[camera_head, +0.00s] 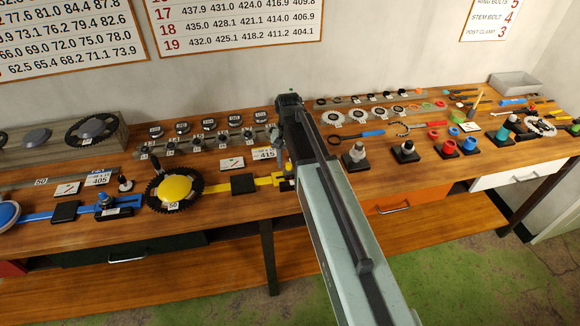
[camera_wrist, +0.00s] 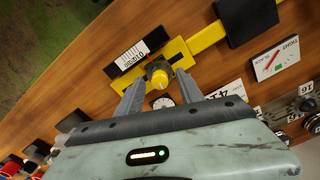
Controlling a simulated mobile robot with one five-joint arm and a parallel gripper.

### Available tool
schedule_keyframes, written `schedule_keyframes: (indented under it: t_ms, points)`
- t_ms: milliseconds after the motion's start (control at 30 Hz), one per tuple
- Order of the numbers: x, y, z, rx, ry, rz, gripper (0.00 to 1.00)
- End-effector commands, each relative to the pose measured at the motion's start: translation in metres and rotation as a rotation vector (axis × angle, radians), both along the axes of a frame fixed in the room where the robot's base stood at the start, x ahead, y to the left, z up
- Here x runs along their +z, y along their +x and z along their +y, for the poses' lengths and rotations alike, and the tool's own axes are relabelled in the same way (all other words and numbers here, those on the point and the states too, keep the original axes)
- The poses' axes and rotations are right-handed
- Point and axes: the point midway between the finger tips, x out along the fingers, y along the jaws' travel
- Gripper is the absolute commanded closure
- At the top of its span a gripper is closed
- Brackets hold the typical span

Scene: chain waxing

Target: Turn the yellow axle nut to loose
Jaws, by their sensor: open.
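My gripper (camera_wrist: 158,80) is open, one finger on each side of the nut. The gap seems clear, but I cannot tell how far down the fingers reach or whether they touch. A small round white dial (camera_wrist: 163,102) is near the nut, between the fingers. In the head view my arm hides the nut; the yellow bar (camera_head: 266,181) runs right towards it.
A black block (camera_wrist: 246,18) sits across the yellow bar. A tight/slack card (camera_wrist: 275,58) lies beside it. A black-and-white scale (camera_wrist: 131,56) is close to the nut. In the head view, a yellow disc with a black toothed ring (camera_head: 174,188) is left, and several black-based posts stand right.

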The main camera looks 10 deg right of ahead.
Motion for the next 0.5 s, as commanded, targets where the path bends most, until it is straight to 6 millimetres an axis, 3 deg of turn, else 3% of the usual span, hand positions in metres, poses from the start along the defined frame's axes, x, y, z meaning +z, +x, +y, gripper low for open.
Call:
schedule_keyframes:
  t_ms: [100, 267, 500]
  points:
    - [0.0015, 0.0000, -0.0003, 0.000, 0.000, 0.000, 0.56]
    - [0.0016, 0.0000, -0.0005, -0.001, 0.000, 0.000, 1.00]
    - [0.0015, 0.0000, -0.0027, 0.006, -0.001, -0.001, 1.00]
